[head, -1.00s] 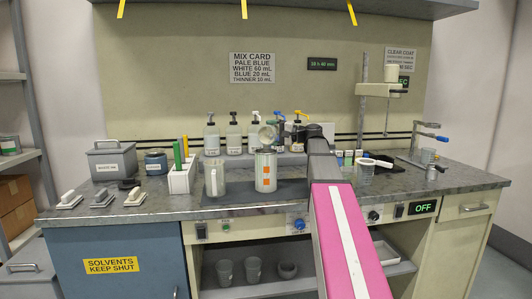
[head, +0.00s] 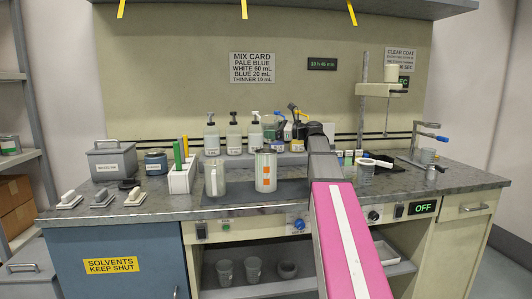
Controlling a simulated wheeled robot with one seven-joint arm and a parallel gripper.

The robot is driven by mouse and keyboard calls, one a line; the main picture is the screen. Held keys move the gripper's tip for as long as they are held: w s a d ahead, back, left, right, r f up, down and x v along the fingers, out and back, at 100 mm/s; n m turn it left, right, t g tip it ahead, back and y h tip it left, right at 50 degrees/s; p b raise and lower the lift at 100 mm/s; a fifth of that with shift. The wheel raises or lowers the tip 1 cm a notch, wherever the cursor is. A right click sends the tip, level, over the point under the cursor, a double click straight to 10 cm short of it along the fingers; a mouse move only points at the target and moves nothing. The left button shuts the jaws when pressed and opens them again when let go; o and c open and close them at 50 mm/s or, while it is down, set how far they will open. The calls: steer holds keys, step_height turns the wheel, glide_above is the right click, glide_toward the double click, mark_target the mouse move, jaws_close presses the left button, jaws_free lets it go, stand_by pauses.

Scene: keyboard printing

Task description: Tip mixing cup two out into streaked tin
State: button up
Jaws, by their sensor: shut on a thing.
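A pale tin (head: 265,178) with orange patches stands upright on the dark mat, mid-bench; I take it to be the streaked tin. Its contents cannot be made out. My gripper (head: 285,127) is just behind and to the right of the tin's top, shut on a translucent cup (head: 269,122), apparently mixing cup two. The cup looks roughly upright, above and behind the tin's rim. Its outline blends with the pump bottles behind, so any contents are unclear. Another clear cup (head: 215,181) stands on the mat left of the tin.
Pump bottles (head: 233,138) stand in a row behind. A white rack (head: 181,180) with green and yellow sticks is at left, beside a blue-grey tin (head: 156,162).

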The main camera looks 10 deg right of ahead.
steer(key=shift+s+m, duration=0.1)
steer(key=shift+m, duration=0.4)
steer(key=m, duration=0.1)
steer(key=s+f+m, duration=0.1)
steer(key=shift+a+m, duration=0.3)
steer(key=shift+r, duration=1.05)
